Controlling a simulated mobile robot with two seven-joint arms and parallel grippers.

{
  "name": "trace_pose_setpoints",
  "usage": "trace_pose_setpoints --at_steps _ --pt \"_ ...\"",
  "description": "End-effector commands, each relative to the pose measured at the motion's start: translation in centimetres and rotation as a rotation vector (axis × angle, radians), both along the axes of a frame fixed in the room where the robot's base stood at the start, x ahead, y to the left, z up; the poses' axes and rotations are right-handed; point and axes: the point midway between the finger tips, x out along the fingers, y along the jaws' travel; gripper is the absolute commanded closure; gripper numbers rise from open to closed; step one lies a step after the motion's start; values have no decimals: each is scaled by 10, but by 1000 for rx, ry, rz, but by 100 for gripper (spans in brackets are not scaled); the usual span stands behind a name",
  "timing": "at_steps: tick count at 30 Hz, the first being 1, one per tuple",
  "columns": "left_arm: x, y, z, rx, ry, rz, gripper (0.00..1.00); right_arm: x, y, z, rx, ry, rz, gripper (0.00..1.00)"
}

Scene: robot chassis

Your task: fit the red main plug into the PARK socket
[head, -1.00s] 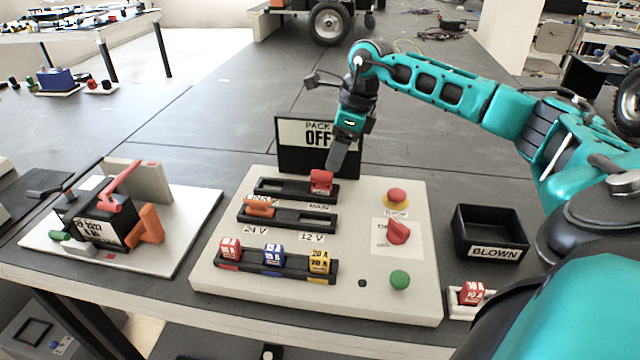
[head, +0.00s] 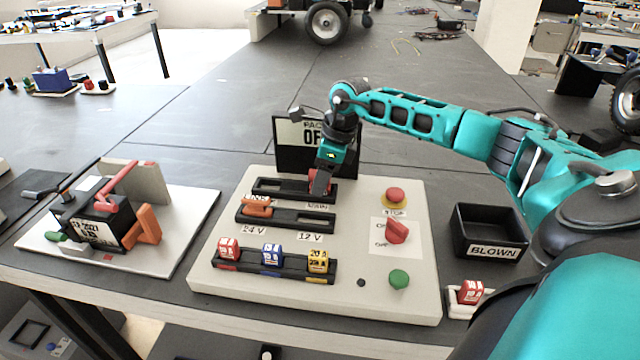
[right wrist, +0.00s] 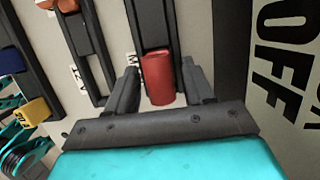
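The red main plug (head: 314,178) sits at the right end of the upper black rail (head: 268,187) on the panel, by the MAIN label. The left end of that rail is empty, with a partly hidden label below it. My right gripper (head: 319,187) is down over the plug and covers part of it. In the right wrist view the plug (right wrist: 158,78) stands between the two fingers of the gripper (right wrist: 160,85), with a gap on each side, so the gripper is open. My left gripper is not in view.
An orange plug (head: 257,206) sits at the left of the second rail, at 24 V. Red, blue and yellow fuses (head: 272,254) stand in the front rail. The OFF display (head: 290,133) rises close behind the gripper. A red stop button (head: 395,195) is to the right.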

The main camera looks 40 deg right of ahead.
Motion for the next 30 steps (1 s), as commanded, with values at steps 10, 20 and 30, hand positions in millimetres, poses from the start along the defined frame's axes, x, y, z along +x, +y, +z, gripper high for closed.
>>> trace_pose_setpoints --at_steps 10,20,30 --pt "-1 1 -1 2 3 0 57 0 0 1 1 -1 0 82" --pt "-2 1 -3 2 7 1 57 0 0 1 0 -1 0 98" --pt "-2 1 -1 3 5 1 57 1 0 22 1 -4 -1 98"
